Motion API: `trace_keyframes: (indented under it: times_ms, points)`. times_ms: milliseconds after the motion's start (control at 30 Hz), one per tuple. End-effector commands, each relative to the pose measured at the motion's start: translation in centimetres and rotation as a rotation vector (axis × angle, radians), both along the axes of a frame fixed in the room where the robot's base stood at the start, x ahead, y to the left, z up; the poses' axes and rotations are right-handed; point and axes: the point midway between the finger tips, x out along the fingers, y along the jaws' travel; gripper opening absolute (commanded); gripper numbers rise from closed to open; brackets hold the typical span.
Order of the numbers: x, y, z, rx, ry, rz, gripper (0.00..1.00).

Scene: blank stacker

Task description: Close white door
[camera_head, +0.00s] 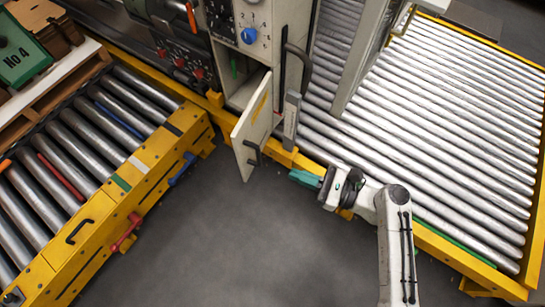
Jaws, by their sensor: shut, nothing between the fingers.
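The white door (252,127) stands open on the front of the white machine cabinet, swung outward over the grey floor. It has a dark handle (252,152) on its face and a small yellow label near its upper edge. Part of the cabinet's opening (246,88) shows behind the door. My gripper (292,176), with green fingers, is shut and empty. It is to the right of the door's lower part, apart from it, near the yellow frame of the right conveyor.
A roller conveyor (440,105) with a yellow frame fills the right side. Another roller conveyor (60,180) stands at left, with red and blue handles on its side. A control panel (250,25) is above the door. Grey floor (240,240) is clear in the lower middle.

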Motion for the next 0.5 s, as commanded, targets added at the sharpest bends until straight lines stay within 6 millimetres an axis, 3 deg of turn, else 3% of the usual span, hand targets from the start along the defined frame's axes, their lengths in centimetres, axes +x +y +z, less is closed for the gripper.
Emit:
trace_keyframes:
  times_ms: [167, 500]
  points:
    - [0.9, 1.9, 0.1, 0.002, -0.001, 0.005, 0.0]
    - [3.8, 7.8, 0.1, 0.0, -0.001, 0.007, 0.0]
